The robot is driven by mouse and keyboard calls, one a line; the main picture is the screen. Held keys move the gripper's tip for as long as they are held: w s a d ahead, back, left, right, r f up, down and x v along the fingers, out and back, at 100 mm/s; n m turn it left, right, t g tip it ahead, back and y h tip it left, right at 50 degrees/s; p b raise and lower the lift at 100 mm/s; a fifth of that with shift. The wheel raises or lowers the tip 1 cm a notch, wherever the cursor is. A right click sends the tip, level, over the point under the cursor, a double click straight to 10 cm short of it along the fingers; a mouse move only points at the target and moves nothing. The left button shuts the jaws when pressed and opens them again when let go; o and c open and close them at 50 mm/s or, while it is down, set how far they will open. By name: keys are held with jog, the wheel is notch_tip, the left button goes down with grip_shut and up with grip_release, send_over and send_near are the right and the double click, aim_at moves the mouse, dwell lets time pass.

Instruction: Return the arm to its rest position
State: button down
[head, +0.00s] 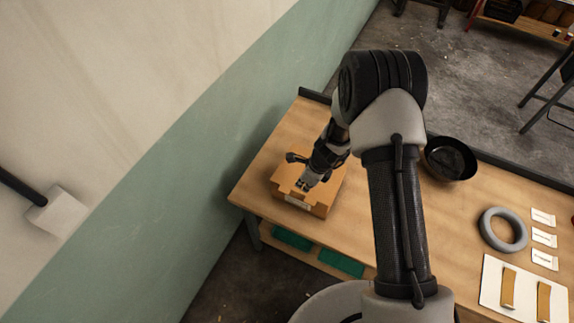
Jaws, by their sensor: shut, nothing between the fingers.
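My arm reaches up and over from the bottom right of the head view, then down to the left end of the wooden table (262,180). My gripper (303,187) is shut and empty. It shows in front of an orange-brown wooden box (318,207) with a notched top and a small pale label on its front. Whether the gripper touches the box or hovers above it, I cannot tell. The arm hides part of the table's middle.
A black bowl (450,158), a grey ring (503,229), several small white cards (543,238) and a white board (497,284) with brown strips are on the table's right. The green and cream wall (190,190) stands close at left. Green items (341,263) lie below the tabletop.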

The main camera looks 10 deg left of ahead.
notch_tip(320, 180, up, 15)
jog(key=w+a+n+b, duration=0.2)
jog(key=n+b, duration=0.3)
jog(key=s+d+r+n+t+b, duration=0.2)
jog(key=s+d+r+n+b, duration=0.4)
jog(key=s+r+n, duration=0.15)
jog(key=s+d+f+n+h+b, duration=0.1)
jog(key=s+d+n+b, duration=0.3)
jog(key=s, duration=0.6)
jog(key=s+d+f+n+t+h+b, duration=0.1)
jog(key=s+d+n+b, duration=0.4)
jog(key=s, duration=0.5)
jog(key=shift+s+d+f+t+h+b, duration=0.3)
jog(key=shift+d+f+h+b, duration=0.1)
jog(key=shift+d+b, duration=0.5)
